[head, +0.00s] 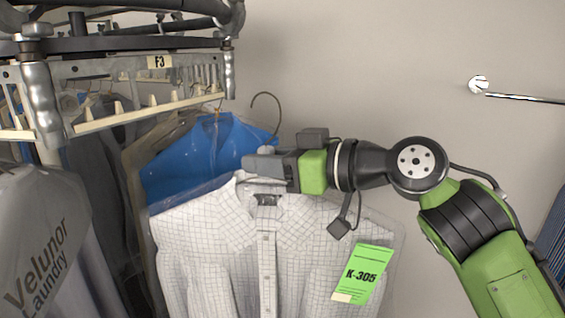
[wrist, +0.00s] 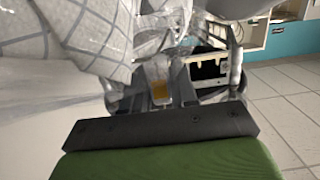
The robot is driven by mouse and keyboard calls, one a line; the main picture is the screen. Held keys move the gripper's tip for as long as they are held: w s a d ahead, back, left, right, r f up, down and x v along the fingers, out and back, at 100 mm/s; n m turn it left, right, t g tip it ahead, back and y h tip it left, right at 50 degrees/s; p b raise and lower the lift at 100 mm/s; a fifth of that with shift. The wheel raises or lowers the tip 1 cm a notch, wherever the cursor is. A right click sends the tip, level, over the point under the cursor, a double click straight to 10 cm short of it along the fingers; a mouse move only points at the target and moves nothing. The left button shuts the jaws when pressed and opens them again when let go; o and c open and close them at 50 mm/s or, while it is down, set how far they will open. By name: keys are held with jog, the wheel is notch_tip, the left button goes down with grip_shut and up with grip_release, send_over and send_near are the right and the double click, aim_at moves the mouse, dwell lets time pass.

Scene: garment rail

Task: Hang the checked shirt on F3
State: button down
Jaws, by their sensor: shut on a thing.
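The checked shirt (head: 225,235), white with a fine grid and under clear film, hangs upright from a wire hanger with a dark hook (head: 267,105). My gripper (head: 262,162) is shut on the neck of this hanger, just above the collar. The hook's open top rises free above my gripper, to the right of the rail. The F3 label (head: 159,62) is on the rail (head: 150,112), a cream notched bar at upper left. In the wrist view the checked cloth (wrist: 100,30) fills the upper left; the fingertips there are partly hidden by film.
A blue garment (head: 200,155) hangs in film behind the shirt, below the rail's right end. A "Velunor Laundry" cover (head: 40,245) hangs at left. A green K-305 tag (head: 362,274) is on the shirt film. A wall rod (head: 525,98) is at right; the wall between is clear.

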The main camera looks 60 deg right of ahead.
jog(key=w+p, duration=0.3)
jog(key=w, duration=1.3)
jog(key=shift+a, duration=0.25)
jog(key=shift+w+b, duration=0.25)
jog(key=shift+b, duration=0.1)
jog(key=shift+w, duration=0.15)
dwell(0.3)
jog(key=shift+w+a+r, duration=0.1)
jog(key=shift+w, duration=2.25)
jog(key=shift+f+b, duration=1.2)
jog(key=shift+f, duration=0.1)
jog(key=shift+f, duration=0.15)
